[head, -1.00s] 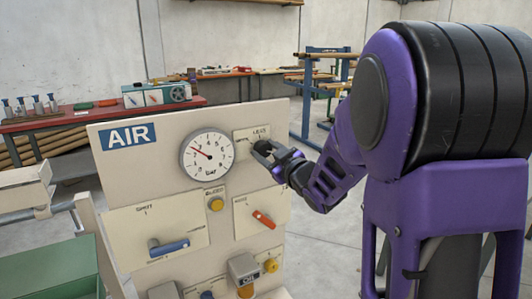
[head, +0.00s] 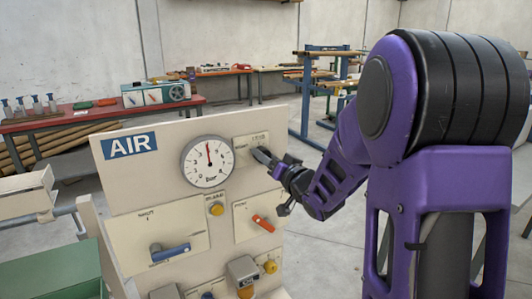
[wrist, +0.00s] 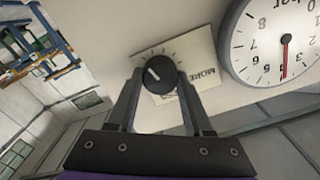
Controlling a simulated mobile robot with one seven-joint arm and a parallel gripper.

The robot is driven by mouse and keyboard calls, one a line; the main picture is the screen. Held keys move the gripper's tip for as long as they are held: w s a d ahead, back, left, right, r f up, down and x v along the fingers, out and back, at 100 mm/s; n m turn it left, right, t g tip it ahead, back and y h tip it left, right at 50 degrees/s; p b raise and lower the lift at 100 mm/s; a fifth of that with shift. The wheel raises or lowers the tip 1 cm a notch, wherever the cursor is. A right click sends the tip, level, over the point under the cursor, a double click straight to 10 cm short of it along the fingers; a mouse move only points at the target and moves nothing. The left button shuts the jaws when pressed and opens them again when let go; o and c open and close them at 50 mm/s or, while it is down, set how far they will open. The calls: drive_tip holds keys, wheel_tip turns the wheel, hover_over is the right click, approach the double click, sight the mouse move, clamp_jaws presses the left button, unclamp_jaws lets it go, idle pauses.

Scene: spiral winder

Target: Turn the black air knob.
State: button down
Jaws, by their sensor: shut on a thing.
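The black air knob (wrist: 158,73) has a white mark pointing to the upper left in the wrist view. It sits on a cream plate (wrist: 190,76) with tick marks and the word MORE. My gripper (wrist: 160,78) is shut on the knob, one finger on each side. In the head view my gripper (head: 265,157) reaches the plate from the right and hides most of the knob. The pressure gauge (head: 208,161) is left of the knob, its red needle pointing straight up. The gauge (wrist: 284,42) appears upside down in the wrist view.
A red bench (head: 60,122) stands behind at left. A green box (head: 60,272) is at lower left.

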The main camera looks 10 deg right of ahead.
drive_tip(key=m, duration=0.1)
drive_tip(key=m+p, duration=0.1)
drive_tip(key=m, duration=0.1)
drive_tip(key=m+p, duration=0.1)
drive_tip(key=shift+w+d+r+m, duration=0.1)
drive_tip(key=shift+r+m, duration=0.15)
drive_tip(key=shift+m, duration=0.05)
drive_tip(key=shift+f+m+p, duration=0.15)
drive_tip(key=shift+m+p, duration=1.25)
drive_tip(key=shift+m, duration=0.8)
drive_tip(key=shift+c, duration=1.5)
unclamp_jaws()
drive_tip(key=shift+f, duration=0.1)
drive_tip(key=shift+f, duration=0.1)
